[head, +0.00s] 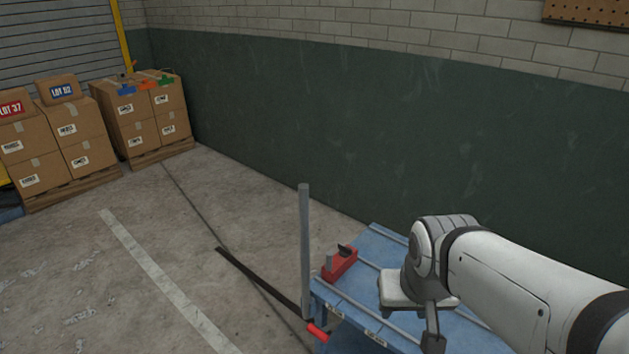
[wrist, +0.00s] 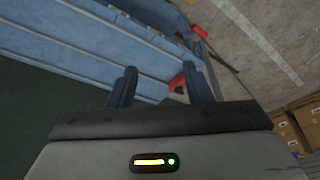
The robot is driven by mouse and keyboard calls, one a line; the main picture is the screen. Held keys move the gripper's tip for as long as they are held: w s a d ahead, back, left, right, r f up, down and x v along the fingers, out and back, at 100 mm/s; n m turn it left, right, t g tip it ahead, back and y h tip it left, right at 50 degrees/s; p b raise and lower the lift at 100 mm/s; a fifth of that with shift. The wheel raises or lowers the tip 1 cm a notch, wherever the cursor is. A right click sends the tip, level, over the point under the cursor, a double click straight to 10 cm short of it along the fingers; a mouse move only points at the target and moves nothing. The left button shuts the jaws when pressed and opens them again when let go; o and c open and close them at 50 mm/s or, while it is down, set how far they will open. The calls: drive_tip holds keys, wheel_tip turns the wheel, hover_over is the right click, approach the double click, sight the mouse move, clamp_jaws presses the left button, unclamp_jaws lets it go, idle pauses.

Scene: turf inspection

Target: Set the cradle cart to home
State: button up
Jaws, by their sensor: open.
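A blue bench (head: 345,299) with pale rails along its top stands at the lower right of the head view. A small red carriage (head: 340,265) with a dark knob and a short grey peg sits near its left end; I take it for the cradle cart, but cannot be sure. In the wrist view, part of the red carriage (wrist: 178,83) shows beside the right finger. My gripper (wrist: 160,86) is open, its two dark fingers apart with nothing clearly held between them. In the head view, my arm covers the bench's right part and much of my gripper (head: 432,338).
A grey upright post (head: 305,240) stands at the bench's left corner. A dark bar with a red grip (head: 318,331) reaches out over the floor there. Boxes on pallets (head: 125,130) stand at the far left. A green wall (head: 300,110) runs behind; the left floor is clear.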

drive_tip(key=w+a+f+n+t+b, duration=0.1)
drive_tip(key=w+a+f+t+b, duration=0.25)
drive_tip(key=w, duration=0.85)
drive_tip(key=n+t+y+b, duration=0.3)
drive_tip(key=t+y+b, duration=0.25)
drive_tip(key=t, duration=0.45)
approach(305, 211)
drive_tip(key=x, duration=0.4)
drive_tip(key=p+x, duration=0.1)
drive_tip(key=x, duration=0.6)
drive_tip(key=shift+w, duration=0.2)
drive_tip(key=shift+c, duration=0.4)
clamp_jaws()
